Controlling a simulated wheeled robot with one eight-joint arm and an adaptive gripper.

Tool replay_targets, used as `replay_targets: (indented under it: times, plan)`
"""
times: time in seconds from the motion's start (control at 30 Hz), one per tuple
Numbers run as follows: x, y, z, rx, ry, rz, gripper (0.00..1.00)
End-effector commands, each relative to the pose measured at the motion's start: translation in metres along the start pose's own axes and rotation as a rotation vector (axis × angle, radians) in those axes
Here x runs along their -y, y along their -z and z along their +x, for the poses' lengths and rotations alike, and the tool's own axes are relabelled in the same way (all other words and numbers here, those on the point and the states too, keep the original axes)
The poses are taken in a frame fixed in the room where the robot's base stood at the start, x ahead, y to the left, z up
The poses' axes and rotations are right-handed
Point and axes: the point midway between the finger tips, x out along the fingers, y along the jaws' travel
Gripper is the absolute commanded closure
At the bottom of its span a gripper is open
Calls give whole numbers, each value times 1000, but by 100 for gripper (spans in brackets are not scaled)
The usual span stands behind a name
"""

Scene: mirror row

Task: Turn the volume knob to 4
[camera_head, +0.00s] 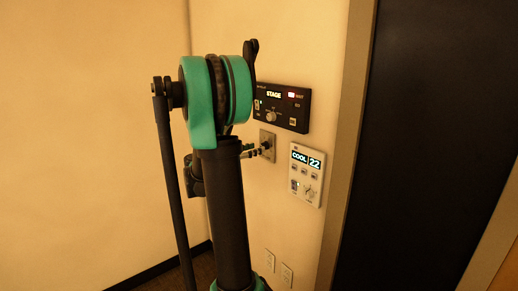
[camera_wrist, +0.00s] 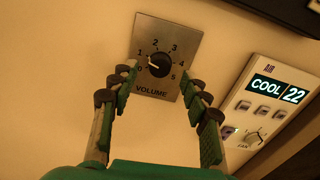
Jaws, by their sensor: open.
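The volume knob (camera_wrist: 159,65) is a round black dial on a metal plate (camera_wrist: 190,32) marked 0 to 5 and VOLUME. Its white pointer line faces left, between 0 and 1. My gripper (camera_wrist: 160,79) is open, its two green-padded fingers reaching toward the plate, one on each side of the knob. The fingers look apart from the knob, but how near the tips are to the wall is hard to tell. In the head view the plate (camera_head: 271,139) shows on the wall, with my gripper partly hidden behind my arm.
A black STAGE panel (camera_head: 284,121) is above the plate. A white air control panel (camera_head: 306,176) reading COOL 22 is at lower right, close to the right finger in the wrist view. Outlets (camera_head: 279,268) are low on the wall. A dark door (camera_head: 425,140) is at right.

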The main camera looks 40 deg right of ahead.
Motion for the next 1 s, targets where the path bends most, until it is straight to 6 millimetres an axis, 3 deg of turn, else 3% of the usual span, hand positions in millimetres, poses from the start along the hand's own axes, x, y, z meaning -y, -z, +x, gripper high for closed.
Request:
replay_targets:
  times: [0.2, 0.6, 0.9, 1.0]
  plan:
    - [0, 0, 25, 0, 2, 0, 53]
    - [0, 0, 30, 0, 0, 0, 54]
    - [0, 0, 30, 0, 0, 0, 92]
    - [0, 0, 30, 0, 0, 0, 100]
